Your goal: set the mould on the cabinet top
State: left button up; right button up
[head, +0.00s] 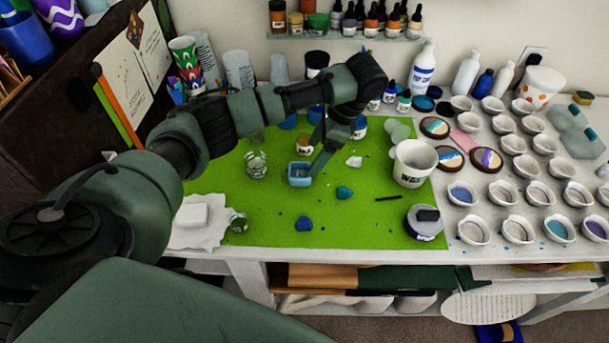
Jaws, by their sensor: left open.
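A small blue square open-topped mould (299,181) sits on the green mat (280,225) near the middle of the table. My left gripper (312,160) reaches over from the left and points down at the mould. Its fingers are apart; one fingertip is at the mould's right edge, and I cannot tell whether it touches. A pale teal mould tray (574,135) with several hollows lies at the far right of the table. I cannot clearly make out a cabinet top; a dark furniture side with papers (70,90) stands at the left. My right gripper is not in view.
Several white pots (520,230) fill the table's right side.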

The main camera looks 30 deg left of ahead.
aim_at(297, 176)
pick_arm(q)
jog(key=shift+a+f, duration=0.2)
jog(key=shift+f, duration=0.4)
jog(key=shift+s+a+f, duration=0.2)
jog(key=shift+s+f, duration=0.05)
jog(key=shift+f, duration=0.05)
jog(key=p+x, duration=0.1)
jog(key=x, duration=0.1)
jog(key=p+x, duration=0.1)
jog(key=x, duration=0.1)
jog(key=shift+s+a, duration=0.25)
jog(key=shift+a+f, duration=0.1)
jog(key=shift+f, duration=0.4)
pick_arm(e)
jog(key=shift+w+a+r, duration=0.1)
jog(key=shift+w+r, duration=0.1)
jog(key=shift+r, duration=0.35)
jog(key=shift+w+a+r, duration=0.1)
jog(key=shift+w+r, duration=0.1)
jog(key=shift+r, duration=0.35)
pick_arm(q)
jog(key=shift+r, duration=0.1)
jog(key=c, duration=1.6)
